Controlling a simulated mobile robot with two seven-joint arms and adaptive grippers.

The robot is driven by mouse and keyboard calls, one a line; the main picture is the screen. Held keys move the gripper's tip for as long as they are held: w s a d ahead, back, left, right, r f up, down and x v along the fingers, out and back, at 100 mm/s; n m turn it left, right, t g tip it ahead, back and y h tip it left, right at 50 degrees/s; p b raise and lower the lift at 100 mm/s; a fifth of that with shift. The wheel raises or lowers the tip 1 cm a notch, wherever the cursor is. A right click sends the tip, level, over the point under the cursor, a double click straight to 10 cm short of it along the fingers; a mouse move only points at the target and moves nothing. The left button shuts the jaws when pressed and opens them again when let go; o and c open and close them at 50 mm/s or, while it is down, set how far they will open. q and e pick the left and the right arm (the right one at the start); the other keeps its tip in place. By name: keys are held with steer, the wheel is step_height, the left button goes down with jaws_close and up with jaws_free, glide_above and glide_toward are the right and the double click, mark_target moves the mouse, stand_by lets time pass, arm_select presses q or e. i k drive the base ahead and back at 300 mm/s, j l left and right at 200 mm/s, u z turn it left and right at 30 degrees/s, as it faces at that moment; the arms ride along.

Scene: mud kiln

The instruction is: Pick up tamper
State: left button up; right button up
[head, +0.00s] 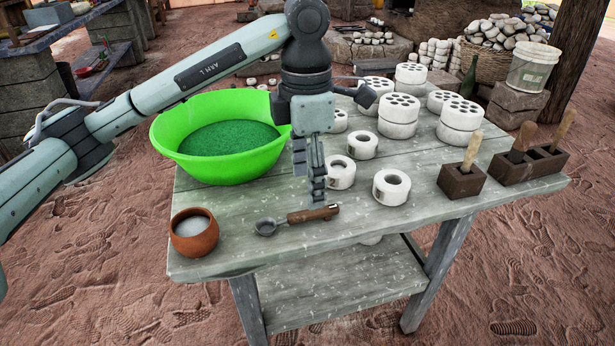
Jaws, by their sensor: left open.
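Wooden-handled tools that look like tampers stand upright in dark block moulds at the right of the table: one (472,151) in the single mould (461,183), one (522,138) and another (563,130) at the double mould (527,168). Their lower ends are hidden in the moulds. A metal scoop with a wooden handle (312,214) lies near the front edge. My left gripper (316,188) points down above the table, open and empty, just behind the scoop handle and left of the white rings. Its fingers show nearly edge-on. My right gripper is out of view.
A green basin (220,165) of green material stands at the left, behind a clay pot (194,235) of white material. White rings (391,187) and stacked perforated white discs (397,115) crowd the table's (380,239) middle and back. Its front right is clear.

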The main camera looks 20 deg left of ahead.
mark_target(520, 146)
steer(key=k, duration=1)
